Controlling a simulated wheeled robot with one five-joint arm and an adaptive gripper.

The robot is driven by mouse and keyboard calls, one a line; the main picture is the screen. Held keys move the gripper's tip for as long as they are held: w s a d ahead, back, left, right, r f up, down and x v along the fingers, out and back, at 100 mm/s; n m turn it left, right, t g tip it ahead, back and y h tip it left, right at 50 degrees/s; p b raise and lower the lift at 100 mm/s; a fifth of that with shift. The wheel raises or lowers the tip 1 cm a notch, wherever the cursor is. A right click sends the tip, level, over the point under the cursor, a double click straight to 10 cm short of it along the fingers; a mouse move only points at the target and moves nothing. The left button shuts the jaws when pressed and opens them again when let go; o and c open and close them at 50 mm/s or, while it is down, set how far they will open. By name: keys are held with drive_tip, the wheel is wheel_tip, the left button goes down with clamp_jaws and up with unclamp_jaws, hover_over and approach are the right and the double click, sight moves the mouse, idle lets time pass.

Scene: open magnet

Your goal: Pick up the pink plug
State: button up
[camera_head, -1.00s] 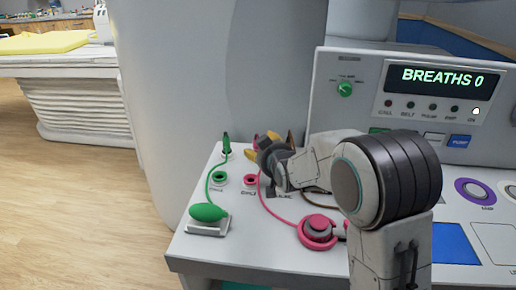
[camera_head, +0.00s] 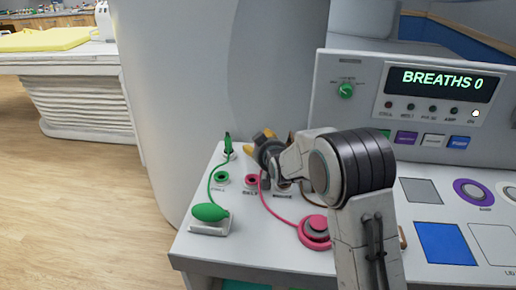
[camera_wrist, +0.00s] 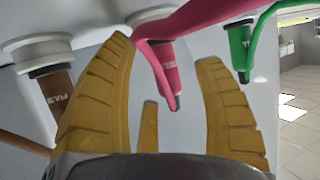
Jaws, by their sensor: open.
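The pink plug (camera_wrist: 163,62) shows in the wrist view between the two yellow fingers of my gripper (camera_wrist: 165,50). The fingers are open, with a gap on both sides of the plug. A pink cord runs from the plug toward the upper right. In the head view my gripper (camera_head: 262,142) is over the back of the console's left part and hides the plug. The pink cord (camera_head: 284,217) runs down from there to a round pink piece (camera_head: 314,230) on the console.
The green plug (camera_wrist: 240,45) stands close to the right finger in the wrist view, and a brown plug (camera_wrist: 62,100) is at left. The head view shows a green bulb (camera_head: 209,212), a pink-ringed socket (camera_head: 251,180) and the upright display panel (camera_head: 435,82).

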drive_tip(key=shift+c, duration=0.4)
clamp_jaws()
drive_tip(key=shift+r, duration=0.15)
